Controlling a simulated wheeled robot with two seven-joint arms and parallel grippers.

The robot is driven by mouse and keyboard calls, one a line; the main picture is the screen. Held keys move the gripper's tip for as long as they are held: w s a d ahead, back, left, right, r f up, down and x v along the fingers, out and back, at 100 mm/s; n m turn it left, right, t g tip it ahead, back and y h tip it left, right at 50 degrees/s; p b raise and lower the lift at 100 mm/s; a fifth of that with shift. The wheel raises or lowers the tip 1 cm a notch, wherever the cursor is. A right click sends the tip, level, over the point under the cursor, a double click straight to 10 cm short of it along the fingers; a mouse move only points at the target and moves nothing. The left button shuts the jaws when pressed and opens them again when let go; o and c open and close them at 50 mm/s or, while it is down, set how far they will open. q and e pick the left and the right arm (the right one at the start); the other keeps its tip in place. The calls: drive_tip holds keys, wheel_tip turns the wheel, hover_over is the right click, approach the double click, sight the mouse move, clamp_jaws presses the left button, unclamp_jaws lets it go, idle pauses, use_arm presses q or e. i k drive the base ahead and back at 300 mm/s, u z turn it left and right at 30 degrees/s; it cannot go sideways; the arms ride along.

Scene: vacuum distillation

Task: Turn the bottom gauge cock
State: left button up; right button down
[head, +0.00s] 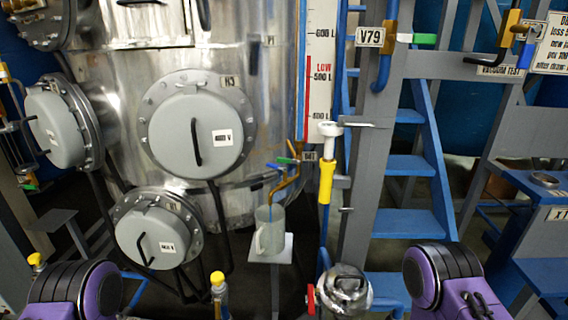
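The tall level gauge (320,115) stands right of the steel vessel, with a red column and a scale. At its bottom end is a small brass cock with a green lever (287,160). A small tag (310,156) sits beside it. A bent brass pipe (285,183) runs down from there toward a clear jug (268,238) on a small stand. Whether the cock is open or shut is too small to tell. Purple and black links of my two arms show at the bottom left and bottom right. Neither gripper is in view.
A yellow-bodied fitting with a white top (326,180) hangs right of the cock. Grey round hatches (198,134) cover the vessel (245,60). Blue stairs (410,165) and grey posts are at the right.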

sight(279, 159)
drive_tip(key=k, duration=1.25)
drive_tip(key=u, duration=0.6)
drive_tip(key=i, duration=0.55)
drive_tip(key=u, duration=0.6)
drive_tip(key=i, duration=0.85)
drive_tip(key=z, duration=0.85)
drive_tip(key=i, duration=0.6)
drive_tip(key=z, duration=0.65)
